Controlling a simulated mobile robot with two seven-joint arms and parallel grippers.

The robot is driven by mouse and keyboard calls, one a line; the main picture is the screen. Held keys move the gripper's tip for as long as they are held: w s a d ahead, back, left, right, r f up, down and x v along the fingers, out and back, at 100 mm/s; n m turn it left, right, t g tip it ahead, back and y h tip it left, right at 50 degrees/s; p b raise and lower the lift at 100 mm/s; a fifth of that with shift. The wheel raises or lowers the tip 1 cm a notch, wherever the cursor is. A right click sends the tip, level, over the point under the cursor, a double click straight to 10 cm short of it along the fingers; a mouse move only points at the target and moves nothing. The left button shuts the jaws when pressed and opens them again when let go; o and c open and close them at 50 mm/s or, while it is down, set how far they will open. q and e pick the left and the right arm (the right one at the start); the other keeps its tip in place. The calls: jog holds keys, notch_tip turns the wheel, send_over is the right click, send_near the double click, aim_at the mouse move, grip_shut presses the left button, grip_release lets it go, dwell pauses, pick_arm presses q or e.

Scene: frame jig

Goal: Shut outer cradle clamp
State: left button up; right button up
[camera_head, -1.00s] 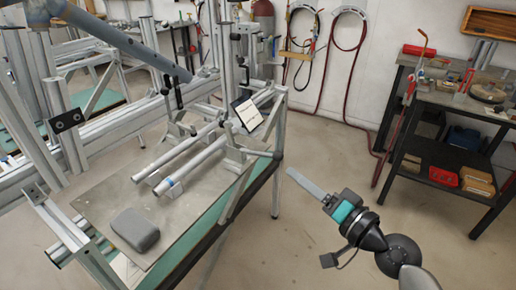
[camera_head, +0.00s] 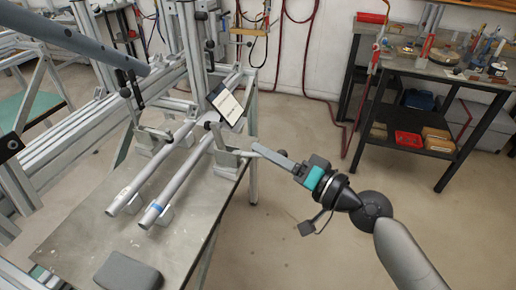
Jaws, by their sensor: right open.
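Two grey tubes, the left one (camera_head: 152,180) and the right one (camera_head: 178,190) with a blue band, lie side by side in grey cradles on the bench. The outer cradle clamp (camera_head: 226,158) is at the right tube's far part, near the bench's right edge. A grey bar sticks out from it to the right. How far the clamp is closed is hard to tell. My right gripper (camera_head: 257,149) comes in from the right, seen side-on, with its fingertips at or just beside the end of that bar. Contact cannot be told. It is open and holds nothing visible. My left gripper is out of view.
A white card or tablet (camera_head: 226,104) leans above the clamp. Uprights and rails of the metal frame (camera_head: 188,45) stand behind and left. A grey block (camera_head: 128,272) lies on the bench's front (camera_head: 80,240). A dark shelf unit (camera_head: 440,75) stands right; the floor between is clear.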

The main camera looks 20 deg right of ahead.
jog(key=shift+c, duration=0.3)
grip_shut()
dwell(1.2)
